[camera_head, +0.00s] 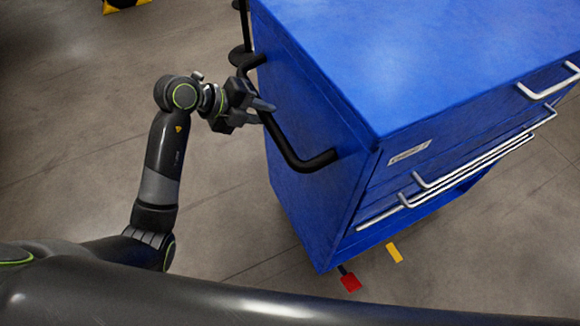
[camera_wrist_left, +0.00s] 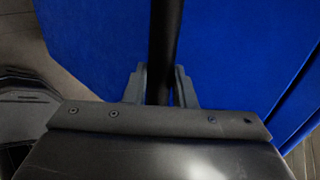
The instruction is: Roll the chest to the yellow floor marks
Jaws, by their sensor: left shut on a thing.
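The chest (camera_head: 330,140) is a tall blue cabinet with drawers and silver drawer handles on its right face. A black bar handle (camera_head: 290,152) is fixed to its left side. My left gripper (camera_head: 258,104) is at that handle, its fingers on either side of the bar. In the left wrist view the black bar (camera_wrist_left: 164,50) runs between the two fingertips (camera_wrist_left: 160,85), with the blue side panel behind. A yellow floor mark (camera_head: 394,252) lies on the floor near the chest's bottom front edge. My right gripper is not seen.
A black and yellow striped object (camera_head: 125,4) stands at the top left. The grey floor left of the chest is clear.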

